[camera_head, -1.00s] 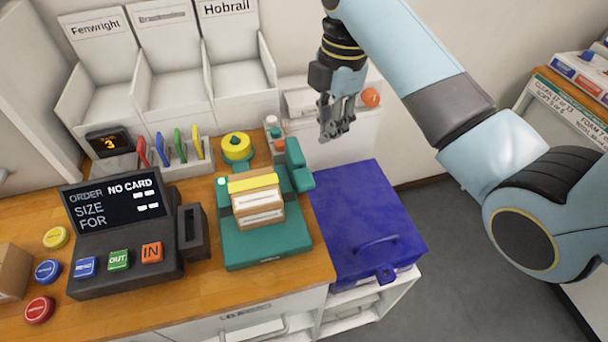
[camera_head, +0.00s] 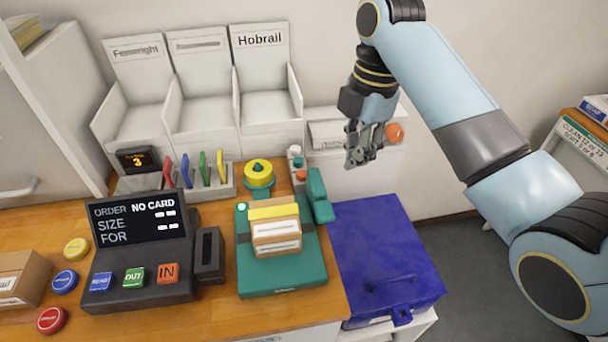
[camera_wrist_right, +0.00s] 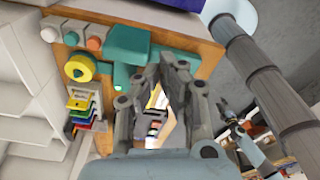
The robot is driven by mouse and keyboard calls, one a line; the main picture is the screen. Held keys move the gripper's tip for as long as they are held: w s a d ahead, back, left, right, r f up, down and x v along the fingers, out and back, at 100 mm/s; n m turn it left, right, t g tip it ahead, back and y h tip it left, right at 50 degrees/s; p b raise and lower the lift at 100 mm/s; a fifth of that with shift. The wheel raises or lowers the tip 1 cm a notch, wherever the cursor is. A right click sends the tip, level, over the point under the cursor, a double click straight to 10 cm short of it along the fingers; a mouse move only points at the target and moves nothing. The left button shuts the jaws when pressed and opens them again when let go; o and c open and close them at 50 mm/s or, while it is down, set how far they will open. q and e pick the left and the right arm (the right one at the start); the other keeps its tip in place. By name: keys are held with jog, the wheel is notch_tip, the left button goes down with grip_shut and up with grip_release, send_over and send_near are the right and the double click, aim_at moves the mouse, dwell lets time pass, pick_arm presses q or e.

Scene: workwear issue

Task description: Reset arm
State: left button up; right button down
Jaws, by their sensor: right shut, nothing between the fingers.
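My right gripper (camera_head: 362,158) hangs in the air at the upper right of the head view, fingers pointing down, above and behind the blue box. It is shut and empty. In the right wrist view its fingers (camera_wrist_right: 172,68) come together at the middle, with the teal device (camera_wrist_right: 128,50) and the yellow roll (camera_wrist_right: 78,68) beyond them. My right arm reaches in from the right. My left gripper does not show in the head view.
A closed blue box (camera_head: 385,250) stands right of the counter (camera_head: 215,318). On the counter are a teal device (camera_head: 285,275) holding a small carton (camera_head: 276,232), a black order terminal (camera_head: 140,283) and coloured buttons (camera_head: 65,281). White bins (camera_head: 265,108) line the back wall.

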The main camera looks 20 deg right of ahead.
jog(key=s+r+m+t+h, duration=0.15)
jog(key=s+m+t, duration=0.25)
jog(key=s+m, duration=1.55)
jog(key=s+d+f+n+g+b, duration=0.15)
jog(key=f+b, duration=0.45)
jog(key=f, duration=1.3)
jog(key=s+d+f+b, duration=0.15)
jog(key=f+b, duration=0.45)
jog(key=f, duration=1.2)
jog(key=s+f+b, duration=0.6)
jog(key=s+f, duration=0.3)
jog(key=f, duration=0.6)
jog(key=s+d+f+g+b, duration=0.1)
jog(key=s+f+b, duration=0.5)
jog(key=f, duration=0.9)
jog(key=s, duration=0.3)
jog(key=shift+s+f, duration=0.3)
jog(key=shift+s, duration=0.05)
